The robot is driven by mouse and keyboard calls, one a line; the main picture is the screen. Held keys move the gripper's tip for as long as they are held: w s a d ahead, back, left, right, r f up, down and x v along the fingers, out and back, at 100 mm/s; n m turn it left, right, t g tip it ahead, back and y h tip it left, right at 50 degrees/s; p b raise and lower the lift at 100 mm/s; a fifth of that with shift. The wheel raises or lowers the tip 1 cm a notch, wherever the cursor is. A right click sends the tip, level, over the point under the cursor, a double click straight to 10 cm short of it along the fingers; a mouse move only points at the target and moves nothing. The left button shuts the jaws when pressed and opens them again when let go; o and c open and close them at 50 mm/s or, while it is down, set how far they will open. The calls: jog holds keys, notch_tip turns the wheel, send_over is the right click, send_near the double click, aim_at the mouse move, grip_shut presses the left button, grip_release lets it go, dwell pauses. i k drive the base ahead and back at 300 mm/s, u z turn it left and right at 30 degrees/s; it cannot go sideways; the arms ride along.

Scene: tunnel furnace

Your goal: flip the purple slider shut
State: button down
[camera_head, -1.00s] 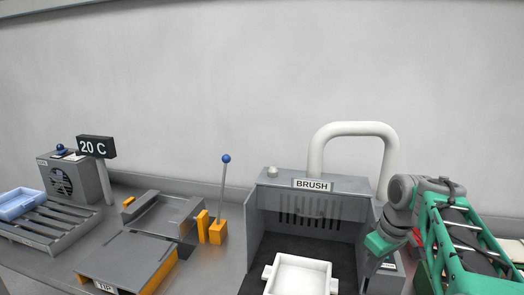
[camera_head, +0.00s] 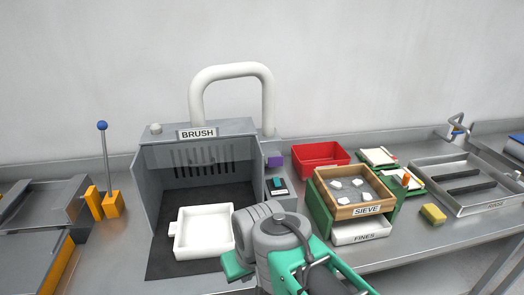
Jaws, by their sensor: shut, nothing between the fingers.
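A small purple slider (camera_head: 273,160) is on the right side of the grey BRUSH booth (camera_head: 198,134), near the top of its right post. Which way it is set cannot be told at this size. My gripper (camera_head: 238,267) is at the bottom middle, in front of the booth's right front edge and well below the slider, not touching it. It is shut and empty; its fingertips are mostly hidden or too small to make out. A white tray (camera_head: 203,233) sits inside the booth, left of my gripper.
A small panel with a teal button (camera_head: 278,184) is below the slider. Right of it are a red bin (camera_head: 320,156), the wooden SIEVE box (camera_head: 356,192) over a white FINES drawer (camera_head: 362,232), and a yellow sponge (camera_head: 433,214). A blue-knobbed lever (camera_head: 105,160) stands left.

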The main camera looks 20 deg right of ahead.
aim_at(273, 159)
jog(key=k, duration=1.35)
jog(key=u, duration=0.7)
jog(key=i, duration=1.4)
jog(key=z, duration=0.6)
jog(key=i, duration=0.5)
